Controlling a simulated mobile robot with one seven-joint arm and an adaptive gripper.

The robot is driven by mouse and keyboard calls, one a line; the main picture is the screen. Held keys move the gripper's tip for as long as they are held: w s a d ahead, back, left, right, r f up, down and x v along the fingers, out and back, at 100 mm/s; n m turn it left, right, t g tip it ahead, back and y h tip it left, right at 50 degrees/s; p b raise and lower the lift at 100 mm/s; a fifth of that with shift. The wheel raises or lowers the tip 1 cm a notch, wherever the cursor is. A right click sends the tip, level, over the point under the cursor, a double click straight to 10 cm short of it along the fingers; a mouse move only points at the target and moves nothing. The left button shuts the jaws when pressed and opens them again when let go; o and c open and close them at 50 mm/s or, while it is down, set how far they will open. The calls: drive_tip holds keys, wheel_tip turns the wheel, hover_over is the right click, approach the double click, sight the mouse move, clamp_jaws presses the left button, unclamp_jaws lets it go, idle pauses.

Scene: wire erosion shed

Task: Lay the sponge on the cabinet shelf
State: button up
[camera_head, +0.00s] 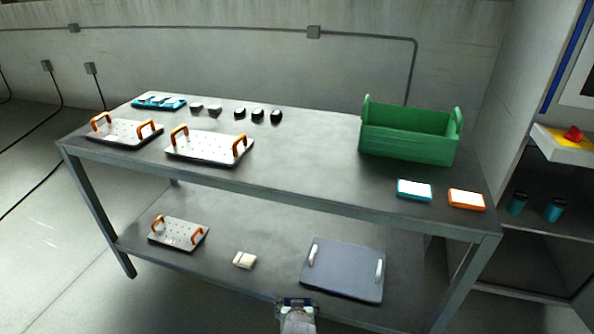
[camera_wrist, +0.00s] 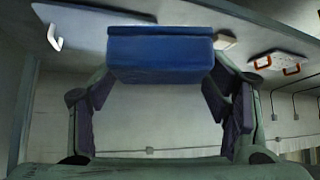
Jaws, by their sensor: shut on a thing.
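My gripper (camera_head: 297,308) is at the bottom edge of the head view, in front of the table's lower shelf. In the wrist view its two fingers (camera_wrist: 160,80) are shut on a blue block (camera_wrist: 160,52), which I take to be the sponge. Only a small part of this block shows in the head view. The cabinet (camera_head: 510,160) stands at the right. Its shelf (camera_head: 530,242) carries two teal cans (camera_head: 537,206), and the shelf is partly cut off by the picture edge.
The metal table (camera_head: 310,135) stands between my gripper's side and the wall. It carries orange-handled plates (camera_head: 208,147), a green crate (camera_head: 408,143) and teal and orange blocks (camera_head: 440,194). The lower shelf holds a grey tray (camera_head: 343,270) and a cream block (camera_head: 244,260).

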drive_tip(key=shift+w+a+r, duration=0.1)
drive_tip(key=shift+w+r, duration=0.05)
drive_tip(key=shift+w, duration=0.2)
wheel_tip(320, 180, down, 7)
drive_tip(key=b, duration=0.7)
